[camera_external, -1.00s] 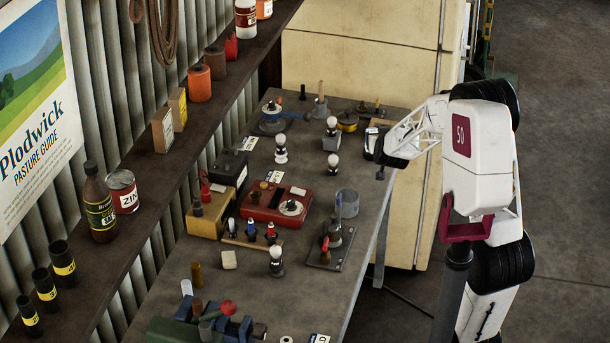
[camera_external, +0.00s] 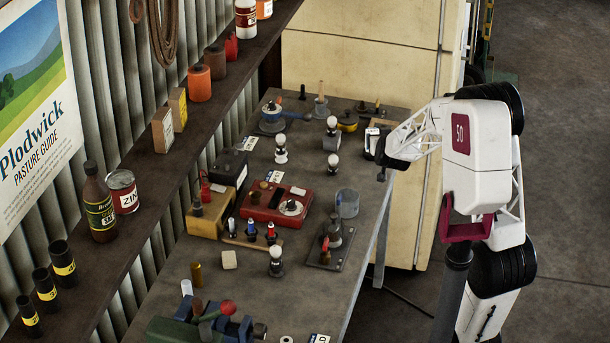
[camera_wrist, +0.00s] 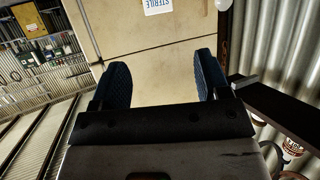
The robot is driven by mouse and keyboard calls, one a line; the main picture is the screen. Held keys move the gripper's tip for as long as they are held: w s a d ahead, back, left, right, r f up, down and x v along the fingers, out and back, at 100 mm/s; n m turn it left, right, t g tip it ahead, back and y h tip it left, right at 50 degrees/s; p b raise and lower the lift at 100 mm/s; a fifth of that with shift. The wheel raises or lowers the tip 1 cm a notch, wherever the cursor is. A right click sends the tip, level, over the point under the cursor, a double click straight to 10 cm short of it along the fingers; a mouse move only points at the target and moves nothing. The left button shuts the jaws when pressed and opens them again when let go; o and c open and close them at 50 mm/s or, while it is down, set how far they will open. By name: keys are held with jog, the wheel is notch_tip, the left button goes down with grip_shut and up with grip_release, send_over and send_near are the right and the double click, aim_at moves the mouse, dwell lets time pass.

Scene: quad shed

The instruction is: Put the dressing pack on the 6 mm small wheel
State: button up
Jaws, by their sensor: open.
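My gripper (camera_wrist: 161,85) is open in the wrist view, with two dark blue ribbed fingers well apart and nothing between them. I cannot identify the 6 mm small wheel among the small bench parts.
The bench (camera_external: 300,235) is crowded with a red unit (camera_external: 268,212), a yellow box (camera_external: 210,217), a grey cup (camera_external: 348,203) and several white-topped knobs. A cream cabinet (camera_external: 360,55) stands behind it. A shelf (camera_external: 150,180) with bottles and cans runs along the left wall.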

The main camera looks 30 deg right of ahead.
jog(key=s+a+r+n+g+y, duration=0.2)
jog(key=s+a+r+g+y, duration=0.15)
jog(key=s+a, duration=0.7)
jog(key=s+a+r+n+g+y, duration=0.25)
jog(key=s+a+r, duration=0.2)
jog(key=s, duration=1.15)
jog(key=s+a+g+h, duration=0.1)
jog(key=s+a+g, duration=0.1)
jog(key=s, duration=1.2)
jog(key=shift+f+g, duration=0.15)
jog(key=shift+g, duration=0.75)
